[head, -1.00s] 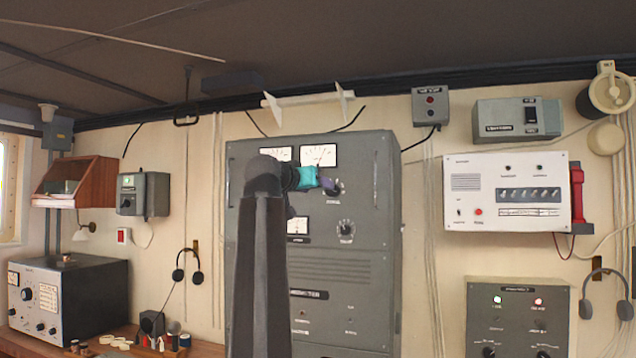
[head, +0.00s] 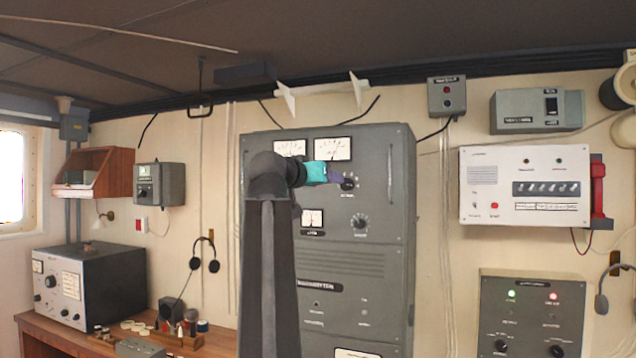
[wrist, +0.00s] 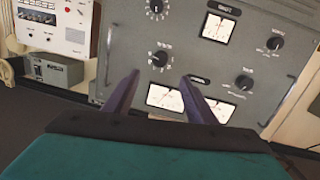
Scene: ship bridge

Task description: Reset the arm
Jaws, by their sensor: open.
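My gripper (wrist: 158,98) shows in the wrist view as two purple fingers spread apart with nothing between them. Behind them is the grey transmitter cabinet (wrist: 130,30), seen upside down, with black knobs and white meters. In the head view my arm rises in front of the same cabinet (head: 365,255), bent at the top. Its teal and purple end points right, near an upper knob (head: 349,183) below the meters. I cannot tell from these views whether the fingers touch the cabinet.
A wooden desk (head: 195,343) with a black-and-grey radio (head: 90,285) and small items stands at the left. A white panel with a red handset (head: 597,188) and a grey panel with lit lamps (head: 530,310) are on the wall at right. Dark ceiling above.

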